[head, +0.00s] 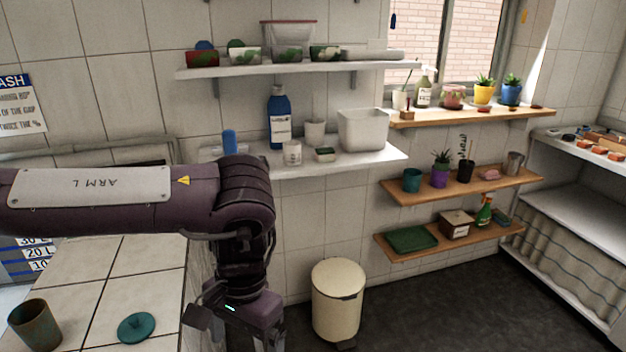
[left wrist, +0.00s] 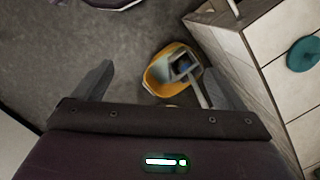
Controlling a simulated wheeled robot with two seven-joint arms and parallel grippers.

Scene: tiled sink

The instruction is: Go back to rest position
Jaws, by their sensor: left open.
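My left arm comes in from the left of the head view, over the tiled counter, and bends down at its right end. My left gripper (head: 238,330) hangs low beside the counter's right side, its fingertips cut off by the bottom edge. In the left wrist view my left gripper (left wrist: 165,85) has its two fingers spread wide apart, with nothing between them but the view down to the floor. My right gripper is in neither view.
The tiled counter (head: 130,265) holds a brown cup (head: 35,325) and a teal lid (head: 136,328). A cream bin (head: 338,300) stands on the floor. A yellow bucket (left wrist: 160,75) is below my left gripper. Shelves with pots and bottles line the wall.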

